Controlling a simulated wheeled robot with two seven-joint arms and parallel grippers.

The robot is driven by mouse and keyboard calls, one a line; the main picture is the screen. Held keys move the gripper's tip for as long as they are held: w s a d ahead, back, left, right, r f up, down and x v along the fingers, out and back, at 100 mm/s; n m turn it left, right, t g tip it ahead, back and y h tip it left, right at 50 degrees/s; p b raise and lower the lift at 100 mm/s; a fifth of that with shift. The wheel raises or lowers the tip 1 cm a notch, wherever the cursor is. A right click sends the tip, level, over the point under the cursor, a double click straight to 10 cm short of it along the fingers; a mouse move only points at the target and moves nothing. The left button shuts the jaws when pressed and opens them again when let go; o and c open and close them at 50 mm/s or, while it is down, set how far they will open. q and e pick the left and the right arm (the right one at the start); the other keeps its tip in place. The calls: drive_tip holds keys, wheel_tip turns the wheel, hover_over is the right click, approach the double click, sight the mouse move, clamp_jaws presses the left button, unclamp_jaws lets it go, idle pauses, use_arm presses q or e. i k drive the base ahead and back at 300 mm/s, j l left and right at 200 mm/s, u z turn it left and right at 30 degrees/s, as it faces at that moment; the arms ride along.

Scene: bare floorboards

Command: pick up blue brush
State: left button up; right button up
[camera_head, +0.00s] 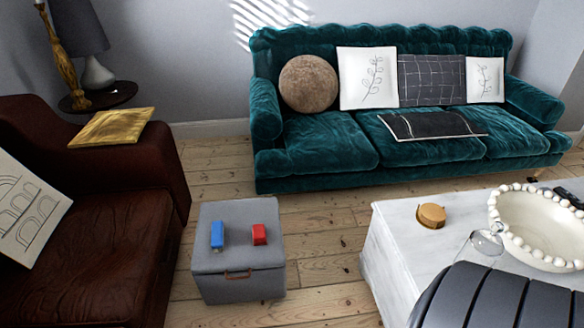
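A small blue block-like object with a pale yellowish lower end, which appears to be the blue brush (217,235), stands on the left part of the top of a grey cube ottoman (238,286). A small red object (259,234) is to its right on the same top, with a gap between them. Neither of my grippers is in view.
A brown leather armchair (100,250) is left of the ottoman. A white table (390,255) with a beaded bowl (540,232) and glass (486,243) is at right. A teal sofa (330,145) stands behind. A dark ribbed shape fills the lower right. Floorboards (325,240) lie bare between.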

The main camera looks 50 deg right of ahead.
sight(217, 230)
drive_tip(key=z, duration=0.8)
drive_tip(key=l+u, duration=0.1)
drive_tip(key=u, duration=1.5)
drive_tip(key=k+l, duration=0.2)
drive_tip(key=k, duration=0.35)
drive_tip(key=k+l, duration=0.15)
drive_tip(key=k, duration=0.35)
